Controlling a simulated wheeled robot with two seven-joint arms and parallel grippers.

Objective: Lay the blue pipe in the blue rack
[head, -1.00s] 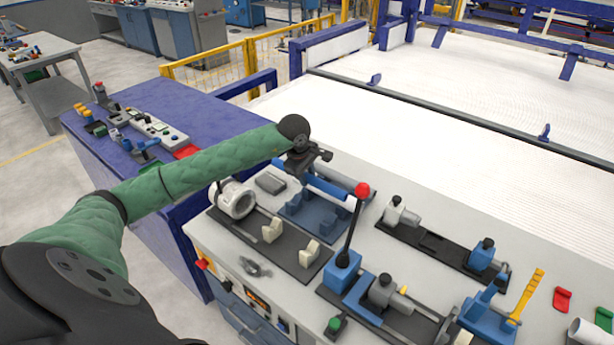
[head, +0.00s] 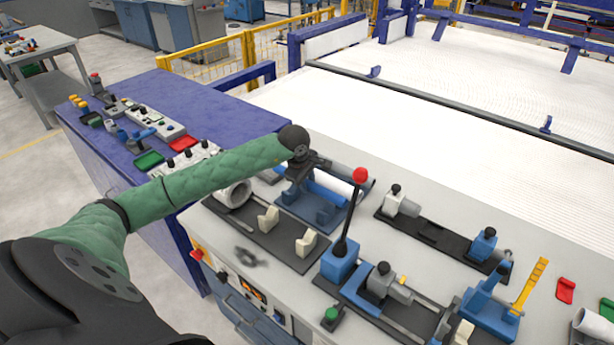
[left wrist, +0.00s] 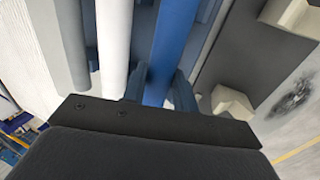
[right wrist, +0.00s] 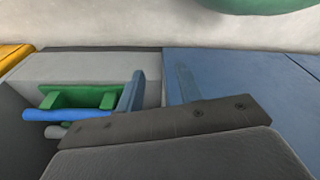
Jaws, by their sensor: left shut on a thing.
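The blue pipe (head: 328,193) is in my left gripper (head: 300,186), over the dark blue rack (head: 291,210) in the head view. In the left wrist view the pipe (left wrist: 174,50) runs between the two fingers (left wrist: 160,92), which are shut on it. The pipe lines up along the rack; I cannot tell whether it touches the rack's supports. My gripper and wrist hide its far-left end in the head view. My right gripper (right wrist: 160,92) shows only in the right wrist view, with its fingers apart and nothing between them.
A white pipe (head: 334,181) lies just beyond the blue one. A dark rack with cream supports (head: 268,218) is in front. A lever with a red knob (head: 360,175) stands close on the right. Clamp fixtures (head: 440,232) fill the bench further right.

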